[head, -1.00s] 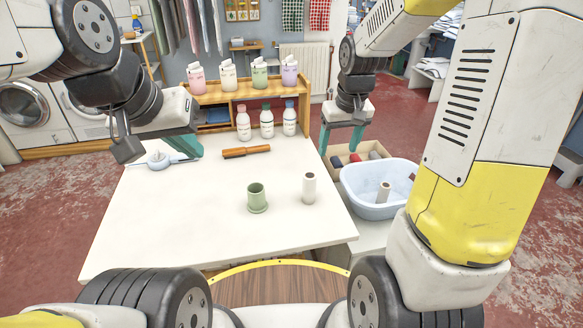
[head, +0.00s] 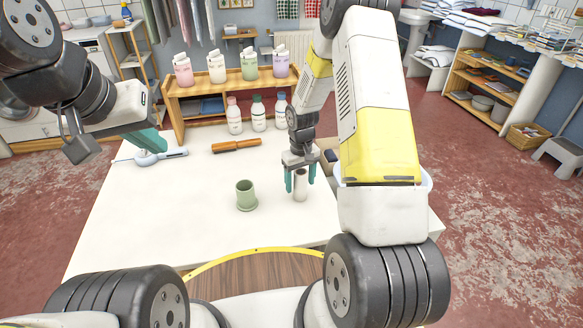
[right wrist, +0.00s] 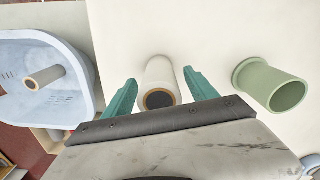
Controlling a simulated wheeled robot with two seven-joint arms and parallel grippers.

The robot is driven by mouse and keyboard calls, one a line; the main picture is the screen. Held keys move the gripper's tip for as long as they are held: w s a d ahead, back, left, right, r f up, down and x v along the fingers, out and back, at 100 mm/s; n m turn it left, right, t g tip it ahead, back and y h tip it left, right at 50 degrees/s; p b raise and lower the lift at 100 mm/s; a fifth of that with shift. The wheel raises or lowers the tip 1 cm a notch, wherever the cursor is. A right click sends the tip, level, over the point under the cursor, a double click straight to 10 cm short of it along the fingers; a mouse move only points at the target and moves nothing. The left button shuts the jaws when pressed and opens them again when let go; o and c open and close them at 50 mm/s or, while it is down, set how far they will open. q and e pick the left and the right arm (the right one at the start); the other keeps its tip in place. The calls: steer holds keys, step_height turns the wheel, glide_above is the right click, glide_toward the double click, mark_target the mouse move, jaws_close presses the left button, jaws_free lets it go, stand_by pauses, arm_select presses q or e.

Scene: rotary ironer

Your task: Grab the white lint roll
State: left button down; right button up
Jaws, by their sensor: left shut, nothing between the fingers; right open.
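The white lint roll (head: 301,186) stands upright on the white table, right of the green cup. My right gripper (head: 299,180) is open above and around it, with one teal finger on each side. In the right wrist view the lint roll (right wrist: 159,80) shows between the two open fingers (right wrist: 160,95), with its dark core facing the camera. No finger clearly touches it. A second roll (right wrist: 45,77) lies in the pale blue basin in that view. My left gripper (head: 150,140) is shut and empty over the table's far left part.
The green cup (head: 246,195) stands left of the lint roll. The blue basin (right wrist: 88,65) is on the other side, mostly hidden by my right arm in the head view.

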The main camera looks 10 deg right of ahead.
steer(key=shift+f, duration=1.45)
jaws_close()
steer(key=shift+r, duration=0.1)
